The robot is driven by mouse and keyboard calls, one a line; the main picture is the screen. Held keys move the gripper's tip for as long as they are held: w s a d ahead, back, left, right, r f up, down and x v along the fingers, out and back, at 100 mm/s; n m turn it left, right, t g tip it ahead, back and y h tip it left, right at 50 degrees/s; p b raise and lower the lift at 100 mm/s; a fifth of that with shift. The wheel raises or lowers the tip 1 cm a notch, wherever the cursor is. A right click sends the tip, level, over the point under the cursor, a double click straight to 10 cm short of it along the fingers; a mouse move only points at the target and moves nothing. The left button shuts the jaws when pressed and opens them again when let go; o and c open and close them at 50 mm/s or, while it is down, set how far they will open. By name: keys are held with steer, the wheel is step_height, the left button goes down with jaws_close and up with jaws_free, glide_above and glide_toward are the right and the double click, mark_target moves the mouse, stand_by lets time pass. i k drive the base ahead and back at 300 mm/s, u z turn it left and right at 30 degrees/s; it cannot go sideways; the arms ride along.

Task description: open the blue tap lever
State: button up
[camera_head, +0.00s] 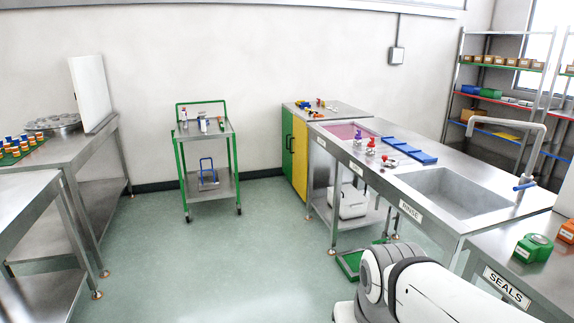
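The tap (520,138) is a grey pipe that stands at the right end of the steel rinse counter and arches over the sink. Its blue lever (525,186) sticks out low on the pipe, beside the sink's right edge. The sink (450,192) looks empty, and no water shows at the spout. A white and grey part of my arm fills the bottom right of the view. My gripper is not in view, so I cannot see where it is relative to the lever.
A seals counter (505,262) with green and orange tape dispensers stands in front of the tap. Red-topped bottles (370,146) and blue trays (408,150) are on the rinse counter. A green trolley (207,160) stands at the back wall. The floor at centre left is clear.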

mark_target(532, 184)
steer(key=z, duration=0.25)
steer(key=i, duration=1.2)
steer(key=z, duration=1.6)
steer(key=k, duration=0.6)
steer(key=u, duration=0.35)
steer(key=i, duration=1.55)
steer(key=z, duration=0.3)
